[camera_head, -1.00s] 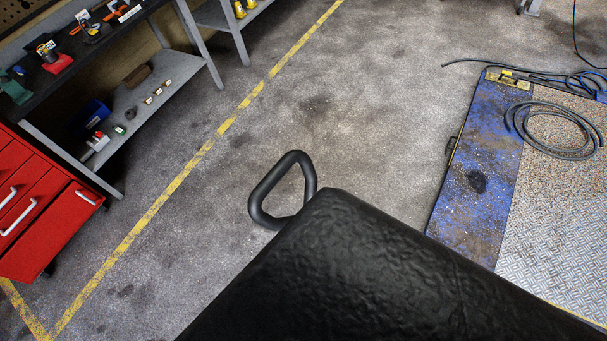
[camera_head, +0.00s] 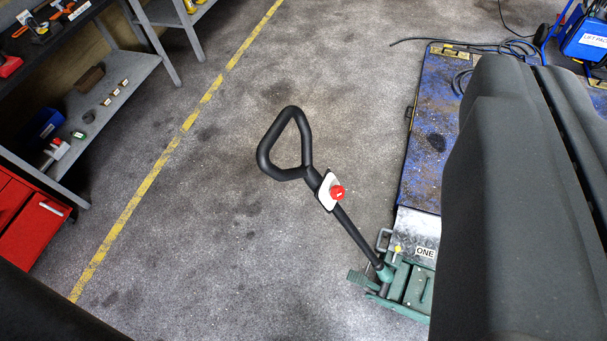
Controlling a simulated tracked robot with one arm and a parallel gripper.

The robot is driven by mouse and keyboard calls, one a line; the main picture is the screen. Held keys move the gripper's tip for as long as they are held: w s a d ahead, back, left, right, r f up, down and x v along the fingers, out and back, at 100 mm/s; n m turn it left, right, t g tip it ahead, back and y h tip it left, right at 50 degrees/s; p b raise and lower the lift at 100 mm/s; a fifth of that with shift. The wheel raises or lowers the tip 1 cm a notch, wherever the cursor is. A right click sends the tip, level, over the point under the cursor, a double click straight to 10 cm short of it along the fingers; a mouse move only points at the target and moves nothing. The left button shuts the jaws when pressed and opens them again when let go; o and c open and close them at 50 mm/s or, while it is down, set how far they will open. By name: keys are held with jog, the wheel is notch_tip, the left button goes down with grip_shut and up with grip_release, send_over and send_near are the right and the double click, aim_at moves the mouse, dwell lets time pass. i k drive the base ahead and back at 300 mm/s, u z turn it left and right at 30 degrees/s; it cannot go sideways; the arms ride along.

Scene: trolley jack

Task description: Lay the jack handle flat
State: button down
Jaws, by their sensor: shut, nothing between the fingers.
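The jack handle (camera_head: 352,230) stands up at a slant from the green trolley jack (camera_head: 405,287) at the lower right. It is a black bar with a closed black loop grip (camera_head: 262,150) at its upper end. A red knob (camera_head: 337,192) on a pale plate sits just below the loop. My gripper (camera_head: 533,64) is the large dark grey two-part shape at the right. Its two parts lie side by side with a narrow seam and hold nothing. It is to the right of the handle and apart from it in the picture. It covers part of the jack's right side.
A blue lift platform (camera_head: 430,130) lies behind the jack, with hoses near its far end. A grey shelf bench (camera_head: 120,90) and a red drawer cabinet (camera_head: 30,220) stand at the left. Open floor with a yellow line (camera_head: 150,190) lies between.

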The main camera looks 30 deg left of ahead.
aim_at(321, 187)
jog(key=u, duration=0.1)
jog(key=i, duration=1)
